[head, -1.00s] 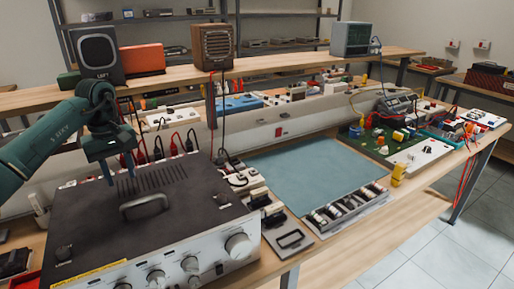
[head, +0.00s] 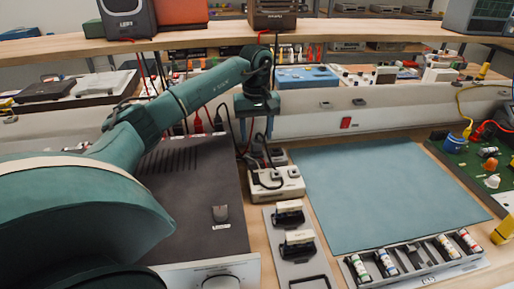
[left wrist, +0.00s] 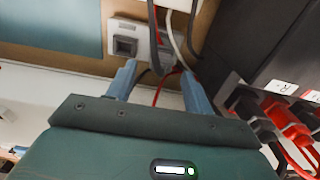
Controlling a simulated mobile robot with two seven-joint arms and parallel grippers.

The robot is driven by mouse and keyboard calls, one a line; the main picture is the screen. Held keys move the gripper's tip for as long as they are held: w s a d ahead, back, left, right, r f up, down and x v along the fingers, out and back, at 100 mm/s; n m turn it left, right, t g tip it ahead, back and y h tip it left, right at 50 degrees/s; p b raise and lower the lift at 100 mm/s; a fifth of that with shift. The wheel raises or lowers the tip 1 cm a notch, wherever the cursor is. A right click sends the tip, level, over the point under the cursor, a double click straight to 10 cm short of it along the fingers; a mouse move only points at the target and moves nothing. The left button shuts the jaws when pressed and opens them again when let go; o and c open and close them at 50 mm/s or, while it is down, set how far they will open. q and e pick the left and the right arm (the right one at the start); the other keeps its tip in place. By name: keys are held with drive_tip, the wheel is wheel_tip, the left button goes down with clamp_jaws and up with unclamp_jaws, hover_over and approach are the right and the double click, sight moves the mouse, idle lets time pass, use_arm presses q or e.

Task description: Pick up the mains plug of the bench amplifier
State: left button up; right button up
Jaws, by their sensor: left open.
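The bench amplifier (head: 200,185), a wide case with a dark top, stands at the left in the head view, partly hidden by my left arm. A pale socket strip (head: 277,188) stands to its right, with plugs and dark cords at it. Which plug is the amplifier's mains plug I cannot tell. My left gripper (head: 257,140) is open above the back of this strip. In the left wrist view its two blue fingers (left wrist: 157,76) are apart, with black, red and white cords beyond them. The strip (left wrist: 125,42) shows an empty socket there, beside a grey plug (left wrist: 167,50). My right gripper is not in view.
Red and black connectors (left wrist: 285,118) stick out of the amplifier's back, close right of the gripper in the left wrist view. A grey tray (head: 298,270) stands in front of the strip. A clear blue-green mat (head: 385,190) lies to the right.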

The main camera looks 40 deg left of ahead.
sight(257, 142)
use_arm(q)
drive_tip(key=f, duration=0.2)
drive_tip(key=shift+s+d+f, duration=0.1)
drive_tip(key=shift+s+f, duration=0.1)
drive_tip(key=shift+f, duration=0.55)
drive_tip(key=shift+w, duration=0.1)
drive_tip(key=c, duration=1)
